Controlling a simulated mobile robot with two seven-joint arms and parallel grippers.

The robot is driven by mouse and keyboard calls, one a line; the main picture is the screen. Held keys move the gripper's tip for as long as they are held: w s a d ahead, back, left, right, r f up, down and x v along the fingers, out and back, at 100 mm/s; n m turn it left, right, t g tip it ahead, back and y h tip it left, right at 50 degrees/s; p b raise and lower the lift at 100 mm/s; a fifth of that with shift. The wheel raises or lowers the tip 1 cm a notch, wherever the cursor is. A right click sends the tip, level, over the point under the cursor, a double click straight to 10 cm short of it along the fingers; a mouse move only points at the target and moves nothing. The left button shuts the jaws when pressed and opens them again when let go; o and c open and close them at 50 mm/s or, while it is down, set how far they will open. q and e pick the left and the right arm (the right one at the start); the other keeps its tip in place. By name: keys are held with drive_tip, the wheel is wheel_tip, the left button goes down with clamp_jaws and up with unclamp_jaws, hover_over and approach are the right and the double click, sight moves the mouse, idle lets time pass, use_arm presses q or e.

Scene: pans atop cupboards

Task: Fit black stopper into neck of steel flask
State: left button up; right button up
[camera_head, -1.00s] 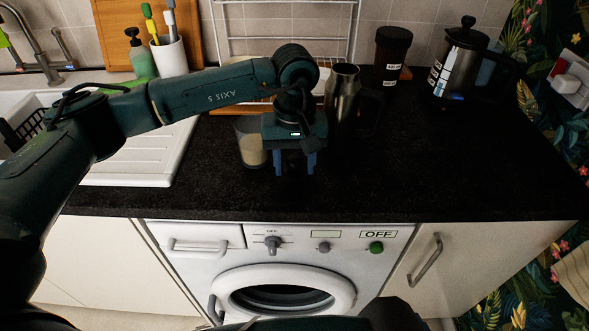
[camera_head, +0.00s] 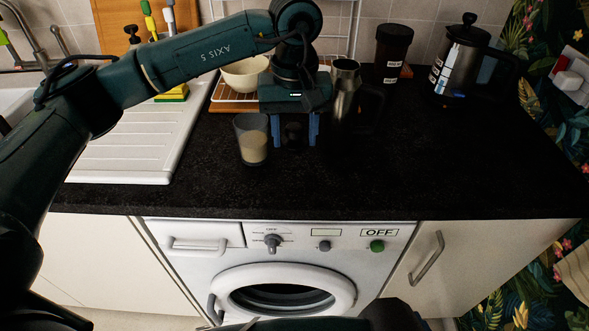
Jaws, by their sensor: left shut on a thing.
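My left gripper (camera_head: 294,141) points downward with blue fingers, just left of the steel flask. It is shut on the black stopper (camera_head: 293,132), a small dark shape between the fingers that is hard to make out against the black counter. The steel flask (camera_head: 344,93) stands upright on the counter, with a dark handle on its right side. The top of the flask shows, but the inside of its neck cannot be made out. The stopper is beside the flask and apart from its neck. My right gripper is not in view.
A glass with a pale drink (camera_head: 252,140) stands just left of the gripper. A dark jar (camera_head: 392,55) and a French press (camera_head: 459,60) stand behind to the right. A bowl (camera_head: 244,74) on a rack is behind. The front and right counter (camera_head: 450,160) is clear.

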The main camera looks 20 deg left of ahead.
sight(295, 181)
use_arm(q)
wheel_tip(295, 181, down, 8)
drive_tip(key=shift+f+p, duration=0.1)
drive_tip(key=shift+p, duration=0.25)
drive_tip(key=shift+f, duration=0.2)
drive_tip(key=o, duration=0.5)
drive_tip(key=shift+b, duration=0.35)
drive_tip(key=o, duration=0.5)
drive_tip(key=shift+c, duration=0.2)
